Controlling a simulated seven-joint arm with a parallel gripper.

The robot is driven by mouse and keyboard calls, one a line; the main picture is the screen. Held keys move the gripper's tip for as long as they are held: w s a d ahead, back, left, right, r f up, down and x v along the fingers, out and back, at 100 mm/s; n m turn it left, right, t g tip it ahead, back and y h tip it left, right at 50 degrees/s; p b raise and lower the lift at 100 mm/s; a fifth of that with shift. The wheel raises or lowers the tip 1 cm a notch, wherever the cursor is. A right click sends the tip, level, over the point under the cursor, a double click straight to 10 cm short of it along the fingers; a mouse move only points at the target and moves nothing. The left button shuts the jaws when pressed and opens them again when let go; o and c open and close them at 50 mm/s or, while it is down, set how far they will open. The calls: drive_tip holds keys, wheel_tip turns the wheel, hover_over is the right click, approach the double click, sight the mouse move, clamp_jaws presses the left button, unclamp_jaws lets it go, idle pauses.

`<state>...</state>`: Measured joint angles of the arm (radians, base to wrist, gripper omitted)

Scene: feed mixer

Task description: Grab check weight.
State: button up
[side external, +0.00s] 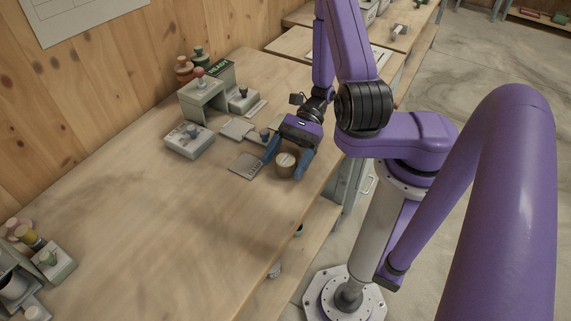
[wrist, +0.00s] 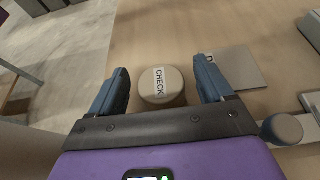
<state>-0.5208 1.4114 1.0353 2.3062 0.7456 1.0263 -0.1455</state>
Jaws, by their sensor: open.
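The check weight (wrist: 173,90) is a short tan cylinder with a white label reading CHECK on top. It stands upright on the wooden bench. My gripper (wrist: 163,83) is open, with one blue finger on each side of the weight in the wrist view and gaps between. In the side external view the weight (side external: 286,163) sits between the blue fingertips of my gripper (side external: 285,167), near the bench's right edge. Whether the fingertips are down at the weight's height is hard to tell.
A flat grey plate (side external: 246,166) lies just left of the weight; it also shows in the wrist view (wrist: 240,68). Grey devices with knobs (side external: 190,139) stand further back. A grey holder with colored knobs (side external: 55,262) stands at lower left. The middle of the bench (side external: 170,220) is clear.

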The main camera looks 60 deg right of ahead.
drive_tip(key=shift+c, duration=0.3)
drive_tip(key=c, duration=1.2)
drive_tip(key=shift+r, duration=0.1)
drive_tip(key=shift+c, duration=0.2)
